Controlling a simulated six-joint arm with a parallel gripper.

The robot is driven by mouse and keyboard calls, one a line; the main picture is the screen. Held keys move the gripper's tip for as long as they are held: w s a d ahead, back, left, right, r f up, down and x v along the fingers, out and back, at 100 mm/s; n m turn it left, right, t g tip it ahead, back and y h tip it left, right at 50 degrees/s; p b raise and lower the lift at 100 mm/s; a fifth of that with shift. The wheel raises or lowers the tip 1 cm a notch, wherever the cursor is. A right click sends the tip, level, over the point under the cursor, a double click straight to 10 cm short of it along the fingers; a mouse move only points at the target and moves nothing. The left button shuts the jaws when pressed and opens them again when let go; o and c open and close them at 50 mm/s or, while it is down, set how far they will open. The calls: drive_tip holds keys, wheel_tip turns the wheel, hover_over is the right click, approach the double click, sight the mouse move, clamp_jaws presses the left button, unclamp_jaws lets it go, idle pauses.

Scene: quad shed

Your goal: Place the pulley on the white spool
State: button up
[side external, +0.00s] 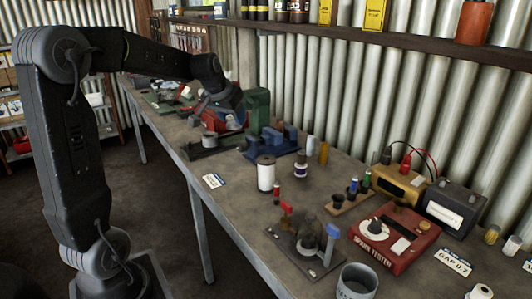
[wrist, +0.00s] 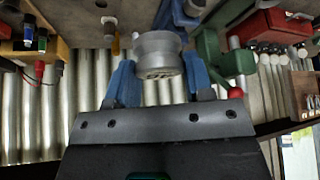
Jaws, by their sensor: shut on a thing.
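The pulley (wrist: 158,54) is a grey, flanged metal wheel. In the wrist view it sits between the blue fingertips of my gripper (wrist: 159,70), which is shut on it. In the side view my gripper (side external: 226,102) is over the far part of the bench, and I cannot clearly make out the pulley there. The white spool (side external: 266,173) stands upright on the bench, nearer the side camera and right of my gripper, with a dark hole in its top. My gripper is well apart from it.
A green press (side external: 257,106) and a blue vise (side external: 272,143) stand close to my gripper. A small labelled spool (side external: 301,166) is right of the white spool. A red tester (side external: 392,243) and a plate with red and blue levers (side external: 304,250) stand nearer the camera.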

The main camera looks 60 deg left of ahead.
drive_tip(key=w+d+f, duration=0.1)
drive_tip(key=w+d, duration=0.1)
drive_tip(key=w+d+f, duration=0.4)
drive_tip(key=w, duration=0.1)
drive_tip(key=shift+f, duration=2.25)
drive_tip(key=shift+f, duration=0.15)
drive_tip(key=o, duration=1)
drive_tip(key=shift+c, duration=0.2)
